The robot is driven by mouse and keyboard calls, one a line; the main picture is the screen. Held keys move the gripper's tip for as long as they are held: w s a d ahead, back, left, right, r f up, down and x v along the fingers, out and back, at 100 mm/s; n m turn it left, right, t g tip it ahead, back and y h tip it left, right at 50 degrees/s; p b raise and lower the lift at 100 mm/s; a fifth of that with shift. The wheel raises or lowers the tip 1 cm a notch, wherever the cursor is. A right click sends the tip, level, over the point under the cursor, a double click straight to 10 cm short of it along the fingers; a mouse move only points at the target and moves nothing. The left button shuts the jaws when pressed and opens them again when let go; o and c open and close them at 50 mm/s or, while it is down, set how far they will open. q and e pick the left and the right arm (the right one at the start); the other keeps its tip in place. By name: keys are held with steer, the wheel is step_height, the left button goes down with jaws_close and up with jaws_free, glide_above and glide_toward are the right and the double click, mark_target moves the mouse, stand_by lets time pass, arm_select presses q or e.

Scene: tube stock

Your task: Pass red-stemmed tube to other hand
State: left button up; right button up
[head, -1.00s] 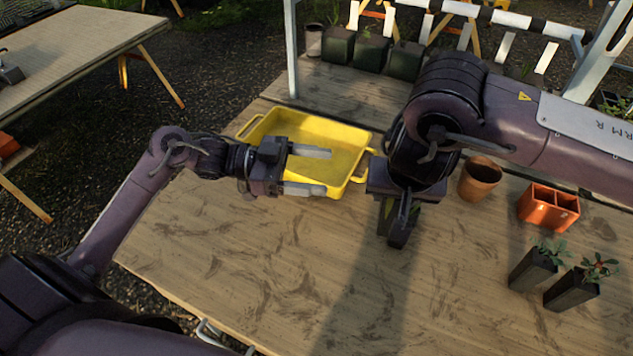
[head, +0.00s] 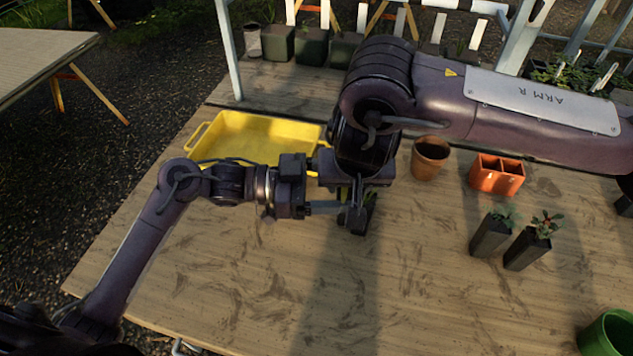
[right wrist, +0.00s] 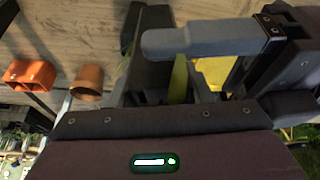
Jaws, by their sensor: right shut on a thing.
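My right gripper (head: 354,203) points down over the bench and is shut on a dark tube pot (head: 360,222), mostly hidden by the gripper. In the right wrist view the dark tube (right wrist: 152,75) shows with a yellow-green leaf (right wrist: 179,80) beside it; its stem colour cannot be told. My left gripper (head: 325,196) comes in from the left with its fingers apart. Its lower finger reaches the tube; its upper finger is mostly hidden behind my right gripper. One grey left finger (right wrist: 200,40) lies across the tube in the right wrist view; contact cannot be told.
A yellow tray (head: 205,158) lies behind my left gripper. A terracotta pot (head: 430,160), an orange divided box (head: 497,181), two dark planted tubes (head: 490,238) (head: 526,248) and a green pot (head: 608,335) stand to the right. The front of the bench is clear.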

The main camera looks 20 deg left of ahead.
arm_select(q)
steer(key=shift+d, duration=0.25)
steer(key=c, duration=1.1)
steer(key=shift+c, duration=0.3)
arm_select(e)
steer(key=o, duration=1.1)
steer(key=shift+o, duration=0.2)
steer(key=shift+r, duration=0.1)
